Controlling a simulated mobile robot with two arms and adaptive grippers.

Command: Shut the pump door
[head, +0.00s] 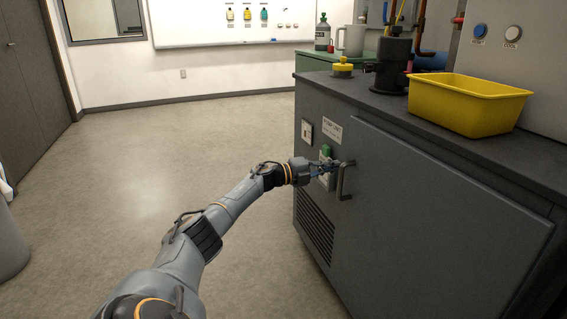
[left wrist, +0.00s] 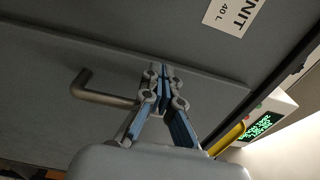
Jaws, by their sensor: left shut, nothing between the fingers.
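The pump door (head: 430,215) is the dark grey panel on the front of the grey cabinet. It lies nearly flush with the front; I cannot tell whether a small gap is left. Its bar handle (head: 345,182) is near the door's left edge and also shows in the left wrist view (left wrist: 104,97). My left gripper (head: 337,168) is shut and empty, its fingertips close beside the handle, near its upper end. In the left wrist view the fingers (left wrist: 161,72) point at the seam beside the door; touching is unclear. My right gripper is not in view.
A yellow bin (head: 468,105), a black pump-like device (head: 391,68) and a yellow-capped item (head: 342,69) stand on the cabinet top. A label (head: 332,130), a green button (head: 326,150) and a vent (head: 315,225) are left of the door.

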